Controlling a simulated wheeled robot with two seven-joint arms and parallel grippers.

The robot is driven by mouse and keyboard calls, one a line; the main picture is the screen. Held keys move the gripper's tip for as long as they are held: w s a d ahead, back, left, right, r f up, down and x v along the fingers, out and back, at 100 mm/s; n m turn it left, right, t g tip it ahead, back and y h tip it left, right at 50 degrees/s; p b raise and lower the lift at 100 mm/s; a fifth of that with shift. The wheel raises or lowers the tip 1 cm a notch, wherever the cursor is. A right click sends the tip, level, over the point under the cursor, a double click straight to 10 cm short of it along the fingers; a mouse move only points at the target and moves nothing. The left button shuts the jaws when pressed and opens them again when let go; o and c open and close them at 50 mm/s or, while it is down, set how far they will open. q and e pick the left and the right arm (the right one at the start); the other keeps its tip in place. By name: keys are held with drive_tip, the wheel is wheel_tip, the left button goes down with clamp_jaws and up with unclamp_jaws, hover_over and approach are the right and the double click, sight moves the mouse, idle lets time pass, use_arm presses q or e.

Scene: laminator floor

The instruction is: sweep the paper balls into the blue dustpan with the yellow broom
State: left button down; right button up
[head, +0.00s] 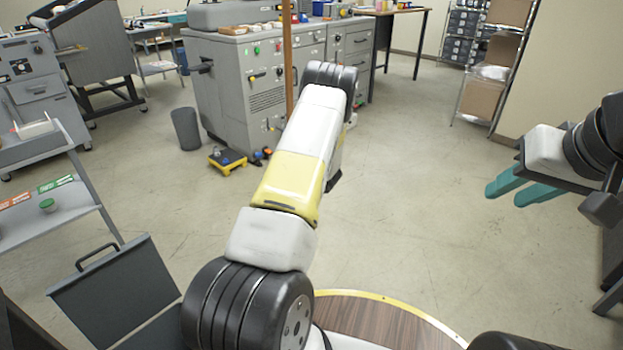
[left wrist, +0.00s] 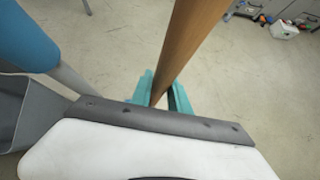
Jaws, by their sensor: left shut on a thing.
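A brown wooden pole (head: 287,55), which looks like the broom's handle, rises behind my left arm in the head view. In the left wrist view the teal fingers of my left gripper (left wrist: 162,97) are shut on this pole (left wrist: 190,45). The left gripper is hidden behind my arm in the head view, and the broom's head is out of sight. My right gripper (head: 525,188) is at the right of the head view, its teal fingers apart and empty, above bare floor.
A grey machine cabinet (head: 235,80) stands at the back, with a dark bin (head: 186,128) and a low yellow stand (head: 228,161) before it. A grey shelf cart (head: 50,215) and a handled grey panel (head: 115,290) are at left. The middle and right floor is clear.

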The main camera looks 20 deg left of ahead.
use_arm(q)
drive_tip(key=w+d+r, duration=0.3)
drive_tip(key=w+r, duration=0.2)
drive_tip(key=w, duration=0.4)
drive_tip(key=shift+w+d, duration=0.15)
drive_tip(key=shift+d, duration=0.15)
drive_tip(key=shift+r, duration=0.1)
